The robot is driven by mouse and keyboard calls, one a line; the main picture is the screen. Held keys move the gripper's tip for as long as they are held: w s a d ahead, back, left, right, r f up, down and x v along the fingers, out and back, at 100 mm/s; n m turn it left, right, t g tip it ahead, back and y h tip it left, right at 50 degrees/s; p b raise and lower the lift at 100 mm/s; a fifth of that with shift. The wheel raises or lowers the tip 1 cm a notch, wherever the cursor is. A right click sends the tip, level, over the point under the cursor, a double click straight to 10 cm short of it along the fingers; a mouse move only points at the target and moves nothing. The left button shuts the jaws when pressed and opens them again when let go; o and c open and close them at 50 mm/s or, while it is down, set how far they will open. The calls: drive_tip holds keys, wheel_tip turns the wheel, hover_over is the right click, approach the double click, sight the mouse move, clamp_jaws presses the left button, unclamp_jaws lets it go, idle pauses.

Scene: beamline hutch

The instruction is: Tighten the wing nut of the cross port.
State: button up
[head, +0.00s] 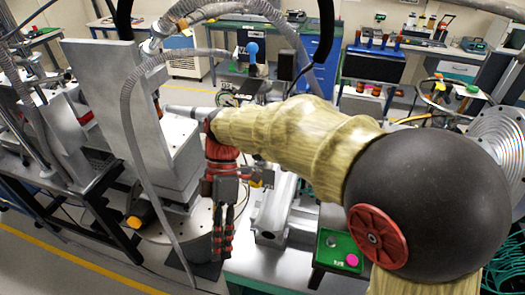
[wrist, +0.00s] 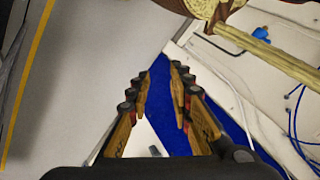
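My gripper (head: 223,246) hangs with its fingers down in the head view, left of the middle, beside a grey metal frame (head: 270,219). In the wrist view its two fingers (wrist: 160,80) stand apart with nothing between them, over a blue surface and a pale floor. I cannot make out the wing nut or the cross port with certainty in either view. A small blue fitting (wrist: 263,33) shows at the upper right of the wrist view, apart from the fingers; I cannot tell what it belongs to.
A tall grey metal block (head: 105,95) and a hanging corrugated hose (head: 131,125) stand left of my gripper. A green tray (head: 331,262) with a pink item (head: 352,260) lies at the lower right. A ribbed round flange (head: 503,130) is at the right edge. Cables lie at right in the wrist view.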

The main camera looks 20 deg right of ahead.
drive_tip(key=s+d+f+n+g+h, duration=0.1)
drive_tip(key=s+d+f+h, duration=0.3)
drive_tip(key=s+h, duration=0.2)
drive_tip(key=w+d+t+h+p, duration=0.1)
drive_tip(key=d+t+h, duration=0.2)
drive_tip(key=d+h, duration=0.5)
drive_tip(key=w+a+r+m+t+h, duration=0.1)
drive_tip(key=w+r+m+t+h, duration=0.2)
drive_tip(key=w+r+t, duration=0.4)
drive_tip(key=w+a+r+m+t+h, duration=0.1)
drive_tip(key=w+r+m+t+h, duration=0.2)
drive_tip(key=w+t, duration=0.65)
drive_tip(key=x, duration=0.8)
drive_tip(key=shift+d+r+n, duration=0.15)
drive_tip(key=shift+r+n, duration=0.15)
drive_tip(key=shift+r, duration=0.2)
drive_tip(key=c, duration=0.3)
clamp_jaws()
